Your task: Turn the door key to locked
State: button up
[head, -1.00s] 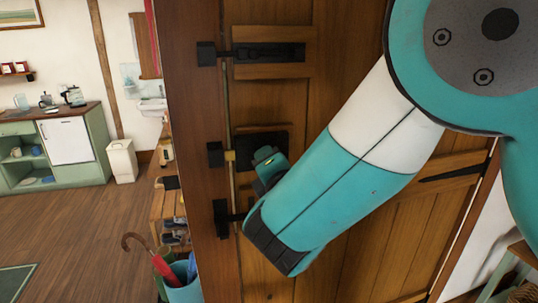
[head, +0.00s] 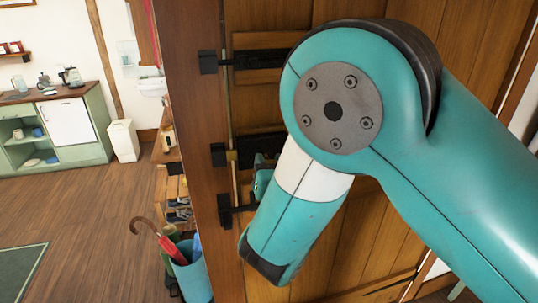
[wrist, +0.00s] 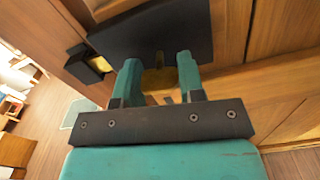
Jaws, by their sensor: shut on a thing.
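The dark lock case (wrist: 150,32) is fixed to the wooden door, and part of it shows in the head view (head: 262,147). The brass key (wrist: 160,82) stands out below it between my fingers. My gripper (wrist: 158,70) is shut on the key; in the head view only a little of the gripper (head: 262,176) shows beside my arm. A brass piece (wrist: 101,65) shows at the left of the lock case, close to a dark keeper block (wrist: 80,66). The key's exact angle is hard to tell, as the fingers cover part of it.
The door also has a dark upper bolt (head: 262,58) and a lower bolt (head: 238,209). A blue umbrella bin (head: 193,281) and a wooden shoe rack (head: 172,190) stand left of the door. The wooden floor (head: 85,215) further left is mostly clear.

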jog(key=shift+n+p, duration=0.6)
jog(key=shift+n, duration=0.4)
jog(key=o, duration=0.9)
jog(key=shift+o, duration=0.2)
